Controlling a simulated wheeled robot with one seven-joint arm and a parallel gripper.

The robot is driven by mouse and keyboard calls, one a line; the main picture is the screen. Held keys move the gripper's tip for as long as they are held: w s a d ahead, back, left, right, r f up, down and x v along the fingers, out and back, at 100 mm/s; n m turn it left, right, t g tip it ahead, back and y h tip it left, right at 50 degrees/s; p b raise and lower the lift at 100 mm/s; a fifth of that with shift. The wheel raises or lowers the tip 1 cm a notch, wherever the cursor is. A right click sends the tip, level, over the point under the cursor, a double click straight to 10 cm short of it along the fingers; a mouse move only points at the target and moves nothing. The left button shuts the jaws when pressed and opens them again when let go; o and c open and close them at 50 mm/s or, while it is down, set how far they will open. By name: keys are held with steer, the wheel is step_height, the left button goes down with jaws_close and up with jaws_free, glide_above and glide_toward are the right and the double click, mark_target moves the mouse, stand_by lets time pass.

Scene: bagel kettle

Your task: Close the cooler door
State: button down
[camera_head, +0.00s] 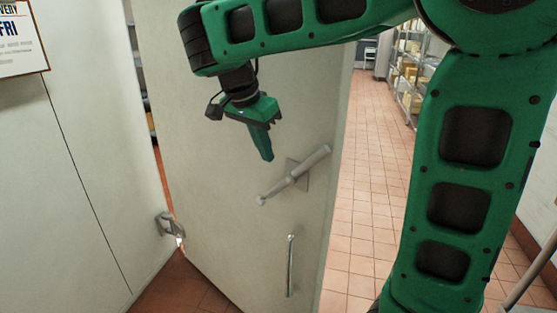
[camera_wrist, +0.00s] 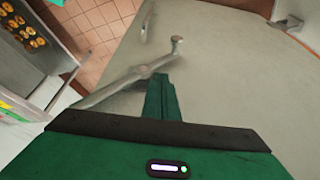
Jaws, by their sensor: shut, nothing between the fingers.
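The cooler door (camera_head: 240,180) is a large pale panel that stands ajar in the head view, with a dark gap between its left edge and the wall panel. A grey lever latch (camera_head: 295,177) and a vertical bar handle (camera_head: 291,265) are on its face. My green gripper (camera_head: 267,158) is shut and empty in front of the door, just up and left of the latch. In the wrist view, my gripper's fingers (camera_wrist: 162,84) point at the door face (camera_wrist: 230,75), close to the lever latch (camera_wrist: 140,75). I cannot tell whether they touch the door.
A metal catch (camera_head: 169,224) sticks out from the wall panel (camera_head: 70,170) at left. A tiled aisle (camera_head: 365,170) with shelves (camera_head: 410,65) lies right of the door. A rack of round baked goods (camera_wrist: 25,40) shows at left in the wrist view.

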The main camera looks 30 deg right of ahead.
mark_target(281, 159)
steer(key=d+f, duration=0.1)
steer(key=w+d+f, duration=0.1)
steer(key=d+f, duration=0.2)
steer(key=shift+w+d+f, duration=0.3)
steer(key=shift+f, duration=0.1)
steer(key=shift+w+d, duration=0.2)
steer(key=shift+d, duration=0.25)
